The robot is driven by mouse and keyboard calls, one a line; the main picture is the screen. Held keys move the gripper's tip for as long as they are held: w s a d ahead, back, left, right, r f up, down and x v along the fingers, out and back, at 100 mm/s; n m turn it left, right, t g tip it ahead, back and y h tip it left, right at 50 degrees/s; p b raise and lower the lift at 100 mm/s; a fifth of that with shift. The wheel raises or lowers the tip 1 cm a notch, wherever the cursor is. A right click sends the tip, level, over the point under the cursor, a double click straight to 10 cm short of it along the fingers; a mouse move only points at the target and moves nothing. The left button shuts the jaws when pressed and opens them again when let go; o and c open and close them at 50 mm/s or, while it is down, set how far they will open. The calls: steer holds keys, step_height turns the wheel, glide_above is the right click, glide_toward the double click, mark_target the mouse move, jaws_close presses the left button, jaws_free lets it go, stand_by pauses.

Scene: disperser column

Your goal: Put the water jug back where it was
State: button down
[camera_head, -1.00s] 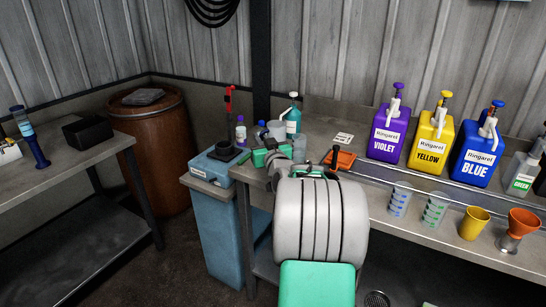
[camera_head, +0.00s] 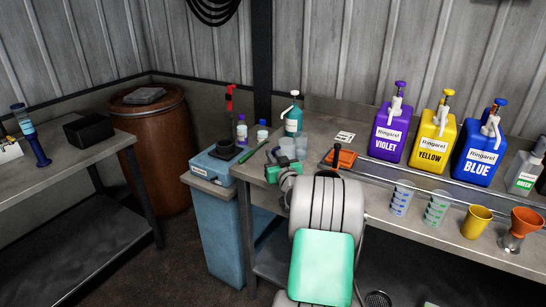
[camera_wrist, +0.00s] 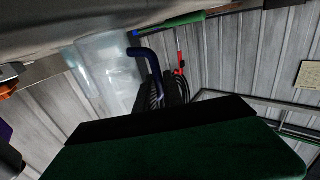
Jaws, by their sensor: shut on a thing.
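The water jug is a pale, see-through vessel (camera_wrist: 108,72) with a curved blue handle (camera_wrist: 148,62) in the wrist view. My gripper (camera_wrist: 165,92) is shut on this handle, with its dark fingers around it. In the head view my gripper (camera_head: 274,157) is at the left end of the long bench, and a pale see-through vessel (camera_head: 287,147) shows just behind it, probably the jug. My wrist and arm hide part of this spot. Whether the jug's base touches the bench, I cannot tell.
A clear cup (camera_head: 301,144) stands close beside the jug. A green pen (camera_head: 252,151), small bottles (camera_head: 242,131) and a teal bottle (camera_head: 293,117) are nearby. An orange item (camera_head: 342,157) lies to the right. A blue unit (camera_head: 218,163) with a red-handled tool adjoins the bench.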

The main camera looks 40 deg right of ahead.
steer(key=c, duration=1.5)
jaws_free()
steer(key=shift+o, duration=0.2)
steer(key=shift+r+p, duration=0.1)
steer(key=shift+p, duration=0.35)
steer(key=shift+r+p, duration=0.15)
steer(key=shift+p, duration=0.55)
steer(key=b+v, duration=0.1)
steer(key=v, duration=0.1)
steer(key=b+v, duration=0.1)
steer(key=v, duration=0.1)
steer(key=b+v, duration=0.1)
steer(key=v, duration=0.2)
steer(key=shift+s+d+f, duration=0.1)
steer(key=shift+d+f, duration=0.15)
steer(key=shift+f, duration=0.15)
steer(key=shift+s+a, duration=0.2)
steer(key=shift+s, duration=0.1)
